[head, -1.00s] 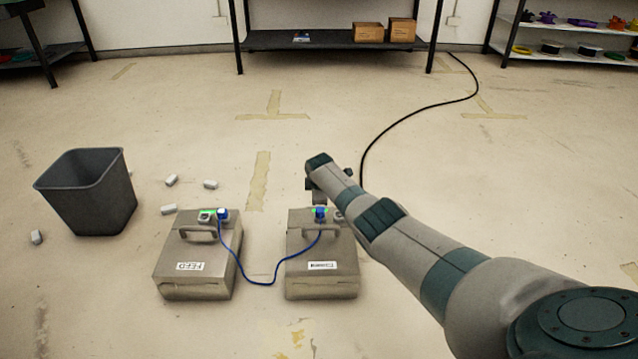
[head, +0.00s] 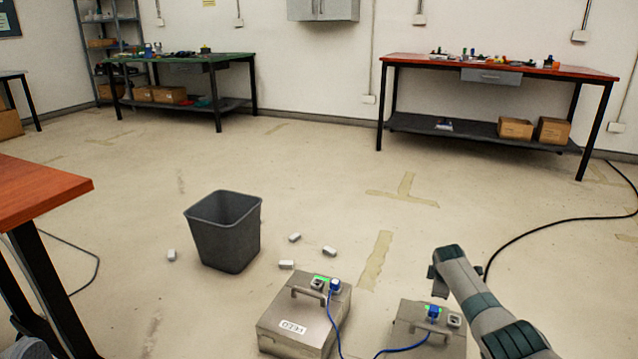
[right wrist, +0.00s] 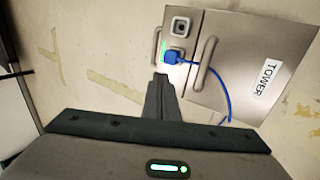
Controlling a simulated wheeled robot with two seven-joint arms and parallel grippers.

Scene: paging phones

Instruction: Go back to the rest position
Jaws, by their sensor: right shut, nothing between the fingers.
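My right gripper (head: 434,284) is shut and empty, just above the far edge of the metal TOWER box (head: 418,342). In the right wrist view its closed fingers (right wrist: 160,82) point at this box (right wrist: 245,62), apart from the blue plug (right wrist: 173,58). That plug sits in one socket beside a green light. A second socket (right wrist: 181,25) on the box is empty. My left gripper is not in view.
A dark bin (head: 225,235) stands left of the boxes, with several small white blocks (head: 295,237) on the floor around it. A red-topped table (head: 40,190) is at the near left. Workbenches stand along the far wall. A black cable (head: 540,228) lies at right.

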